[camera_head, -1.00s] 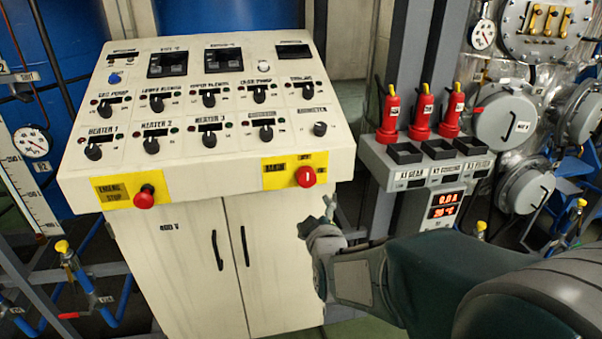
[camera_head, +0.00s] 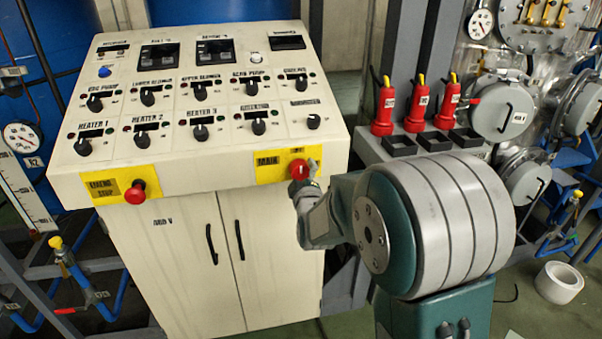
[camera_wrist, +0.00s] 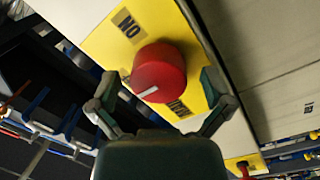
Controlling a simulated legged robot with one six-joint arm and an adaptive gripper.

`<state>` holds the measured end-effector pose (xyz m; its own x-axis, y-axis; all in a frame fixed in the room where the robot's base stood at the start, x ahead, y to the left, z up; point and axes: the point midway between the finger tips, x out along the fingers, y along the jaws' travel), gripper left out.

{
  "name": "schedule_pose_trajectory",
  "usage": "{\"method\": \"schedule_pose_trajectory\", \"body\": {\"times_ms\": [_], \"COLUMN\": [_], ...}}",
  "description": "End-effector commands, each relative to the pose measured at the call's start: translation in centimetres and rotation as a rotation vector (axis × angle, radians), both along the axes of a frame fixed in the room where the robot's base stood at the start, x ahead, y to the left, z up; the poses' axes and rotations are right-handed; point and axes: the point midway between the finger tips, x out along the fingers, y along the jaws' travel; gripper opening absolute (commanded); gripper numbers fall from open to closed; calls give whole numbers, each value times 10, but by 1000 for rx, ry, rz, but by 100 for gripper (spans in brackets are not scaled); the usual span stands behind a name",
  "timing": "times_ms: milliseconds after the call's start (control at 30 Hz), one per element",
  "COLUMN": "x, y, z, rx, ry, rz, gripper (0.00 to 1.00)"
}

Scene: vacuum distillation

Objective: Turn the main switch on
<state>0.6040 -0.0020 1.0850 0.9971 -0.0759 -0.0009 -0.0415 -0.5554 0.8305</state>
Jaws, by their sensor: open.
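The main switch is a red round knob (camera_head: 299,169) on a yellow plate (camera_head: 265,171) marked MAIN, at the front right of the cream control console. In the wrist view the knob (camera_wrist: 160,66) is large, with a white mark near its lower edge and an ON label (camera_wrist: 128,25) above it. In the wrist view my gripper (camera_wrist: 161,84) is open, one finger on either side of the knob. Contact cannot be told.
A red emergency stop button (camera_head: 135,192) sits on a yellow plate at the console's front left. Several black knobs cover the console top (camera_head: 222,115). Red bottle-like items (camera_head: 416,108) stand on a grey rack at right. Cabinet doors (camera_head: 190,265) are below.

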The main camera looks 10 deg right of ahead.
Motion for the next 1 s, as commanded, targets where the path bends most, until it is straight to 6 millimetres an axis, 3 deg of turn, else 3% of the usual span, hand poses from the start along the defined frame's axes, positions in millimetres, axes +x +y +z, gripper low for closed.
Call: {"method": "schedule_pose_trajectory", "body": {"times_ms": [333, 367, 500, 533, 1000], "x": [7, 7, 7, 7, 7], "y": [0, 0, 0, 0, 1], "z": [0, 0, 0, 0, -3], "rx": [0, 0, 0, 0, 57], "ry": [1, 1, 1, 1, 7], "rz": [1, 1, 1, 1, 1], "gripper": [100, 96, 33, 23, 24]}}
